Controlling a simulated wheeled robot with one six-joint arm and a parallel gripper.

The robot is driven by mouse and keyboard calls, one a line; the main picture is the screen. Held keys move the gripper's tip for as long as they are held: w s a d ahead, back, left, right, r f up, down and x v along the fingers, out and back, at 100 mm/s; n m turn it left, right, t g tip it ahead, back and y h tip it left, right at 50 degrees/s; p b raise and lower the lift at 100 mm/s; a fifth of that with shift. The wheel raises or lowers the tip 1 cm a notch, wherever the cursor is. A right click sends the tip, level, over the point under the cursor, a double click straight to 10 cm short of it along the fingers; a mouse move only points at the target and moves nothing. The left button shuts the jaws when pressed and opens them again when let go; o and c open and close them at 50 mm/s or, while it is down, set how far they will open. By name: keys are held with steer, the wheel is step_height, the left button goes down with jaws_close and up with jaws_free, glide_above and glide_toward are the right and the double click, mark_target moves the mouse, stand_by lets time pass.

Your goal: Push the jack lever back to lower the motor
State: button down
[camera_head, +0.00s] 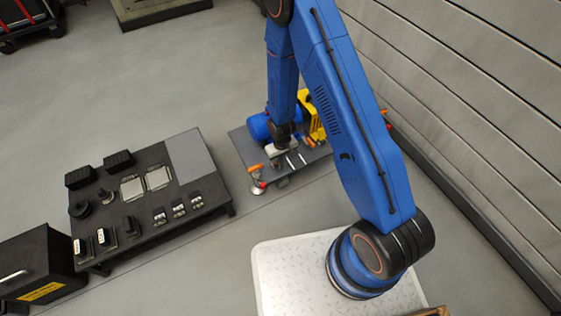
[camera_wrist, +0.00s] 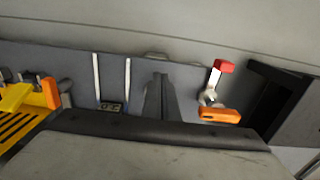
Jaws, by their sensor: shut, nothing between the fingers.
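The blue motor (camera_head: 261,126) lies on the dark skid plate (camera_head: 240,143), partly behind my arm; I cannot make it out in the wrist view. My gripper (camera_head: 276,160) is shut and empty, low over the plate in front of the motor. In the wrist view its dark fingers (camera_wrist: 160,90) are together at the middle. To their right, apart from them, are a red-tipped lever (camera_wrist: 222,68) and an orange handle (camera_wrist: 219,116). The orange handle also shows in the head view (camera_head: 254,168) at the plate's left corner. I cannot tell which is the jack lever.
A yellow bracket (camera_head: 313,117) stands beside the motor, also at the left of the wrist view (camera_wrist: 17,99). Two pale rods (camera_wrist: 97,76) lie on the plate. A dark parts table (camera_head: 150,205) stands left, a black box (camera_head: 35,262) beyond it. A slatted wall (camera_head: 470,90) bounds the right.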

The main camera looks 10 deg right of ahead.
steer(key=shift+w+a, duration=0.1)
steer(key=shift+w, duration=0.25)
steer(key=shift+w+a, duration=0.2)
steer(key=shift+w, duration=0.35)
steer(key=shift+s+d, duration=0.1)
steer(key=shift+s, duration=0.15)
steer(key=shift+s+d, duration=0.1)
steer(key=shift+s, duration=0.25)
step_height(320, 180, up, 7)
stand_by(0.8)
stand_by(0.5)
